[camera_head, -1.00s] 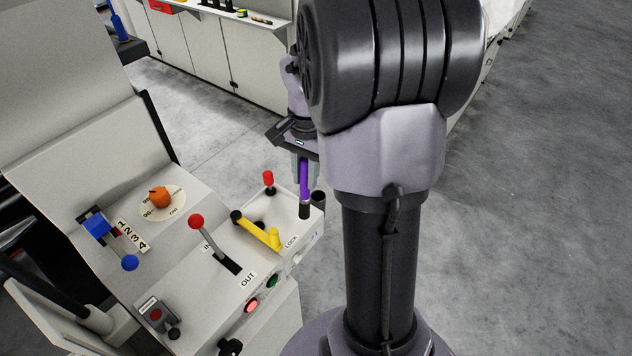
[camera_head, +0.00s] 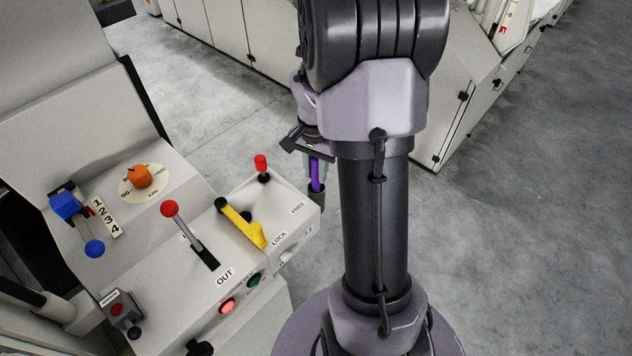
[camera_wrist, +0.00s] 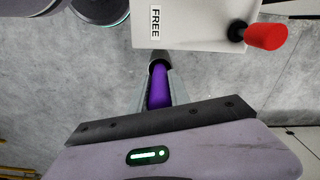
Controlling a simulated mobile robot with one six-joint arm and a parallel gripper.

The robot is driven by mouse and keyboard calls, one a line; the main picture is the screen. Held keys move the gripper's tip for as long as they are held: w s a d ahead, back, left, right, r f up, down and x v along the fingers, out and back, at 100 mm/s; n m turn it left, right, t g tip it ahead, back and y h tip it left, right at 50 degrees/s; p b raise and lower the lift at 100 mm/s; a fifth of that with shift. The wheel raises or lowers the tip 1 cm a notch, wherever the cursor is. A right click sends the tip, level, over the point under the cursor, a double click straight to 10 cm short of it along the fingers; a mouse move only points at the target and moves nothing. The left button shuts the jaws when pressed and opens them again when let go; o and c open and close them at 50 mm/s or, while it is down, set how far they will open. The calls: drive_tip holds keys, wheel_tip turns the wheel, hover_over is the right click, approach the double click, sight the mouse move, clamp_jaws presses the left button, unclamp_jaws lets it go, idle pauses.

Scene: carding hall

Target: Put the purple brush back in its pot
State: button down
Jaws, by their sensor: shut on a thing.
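The purple brush (camera_head: 315,175) hangs upright in my gripper (camera_head: 314,163), beyond the right end of the control panel. The brush also shows in the wrist view (camera_wrist: 160,88) between the fingers of my gripper (camera_wrist: 161,95), which are shut on it.
The pale control panel (camera_head: 240,245) carries a red-knobbed lever (camera_head: 262,168) near the pot, a yellow handle (camera_head: 242,223), another red-knobbed lever (camera_head: 190,230), an orange knob (camera_head: 139,177) and a blue lever (camera_head: 80,222). White cabinets (camera_head: 225,40) stand behind. Grey floor is open to the right.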

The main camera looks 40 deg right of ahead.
sight(316, 188)
wheel_tip(316, 188, down, 2)
drive_tip(key=shift+f, duration=0.2)
drive_tip(key=shift+r, duration=0.1)
drive_tip(key=c, duration=1.6)
unclamp_jaws()
drive_tip(key=shift+f+b, duration=0.2)
drive_tip(key=shift+b, duration=0.1)
drive_tip(key=shift+c, duration=0.2)
drive_tip(key=o, duration=0.4)
drive_tip(key=shift+o, duration=0.2)
drive_tip(key=shift+r, duration=0.15)
